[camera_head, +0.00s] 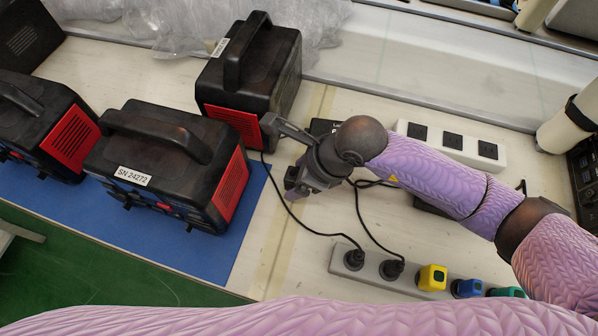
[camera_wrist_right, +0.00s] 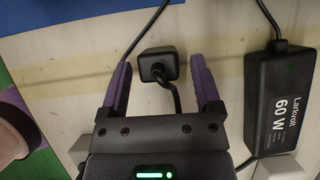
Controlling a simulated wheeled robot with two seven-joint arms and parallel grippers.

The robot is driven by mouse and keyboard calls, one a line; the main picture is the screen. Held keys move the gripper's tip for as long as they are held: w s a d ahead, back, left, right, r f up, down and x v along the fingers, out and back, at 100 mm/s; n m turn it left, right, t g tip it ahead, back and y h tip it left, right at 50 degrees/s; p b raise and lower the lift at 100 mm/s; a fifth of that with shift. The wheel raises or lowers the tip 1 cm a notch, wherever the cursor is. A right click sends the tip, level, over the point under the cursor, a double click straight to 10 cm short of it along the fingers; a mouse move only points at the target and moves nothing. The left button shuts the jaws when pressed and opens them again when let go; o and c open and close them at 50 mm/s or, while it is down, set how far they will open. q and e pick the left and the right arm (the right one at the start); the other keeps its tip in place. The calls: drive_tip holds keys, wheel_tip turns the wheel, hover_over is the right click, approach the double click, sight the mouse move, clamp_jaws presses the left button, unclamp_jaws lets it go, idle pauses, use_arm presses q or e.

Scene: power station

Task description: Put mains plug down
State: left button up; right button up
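The black mains plug (camera_wrist_right: 158,66) lies on the pale bench in the right wrist view, with its cord bending down toward the gripper. My right gripper (camera_wrist_right: 162,82) is open, with one purple finger on each side of the plug and visible gaps between them. In the head view my right gripper (camera_head: 278,156) is low over the bench, right of the power stations; the plug cannot be made out there. A purple arm of mine crosses the bottom edge, but my left gripper is not in view.
A grey power strip (camera_head: 322,258) holds two black plugs and yellow, blue and green ones. A white socket strip (camera_head: 402,127) lies behind. Black power stations (camera_head: 170,165) stand left, some on a blue mat (camera_head: 215,255). A 60 W adapter (camera_wrist_right: 280,103) lies right of the gripper.

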use_arm(q)
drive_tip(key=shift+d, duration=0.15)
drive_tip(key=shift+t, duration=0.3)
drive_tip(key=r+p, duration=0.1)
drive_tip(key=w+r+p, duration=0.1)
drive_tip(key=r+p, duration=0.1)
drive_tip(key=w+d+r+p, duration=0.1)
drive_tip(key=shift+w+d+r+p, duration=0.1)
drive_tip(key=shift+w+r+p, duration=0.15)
drive_tip(key=shift+p, duration=0.1)
use_arm(e)
drive_tip(key=v, duration=1.2)
drive_tip(key=shift+r, duration=0.4)
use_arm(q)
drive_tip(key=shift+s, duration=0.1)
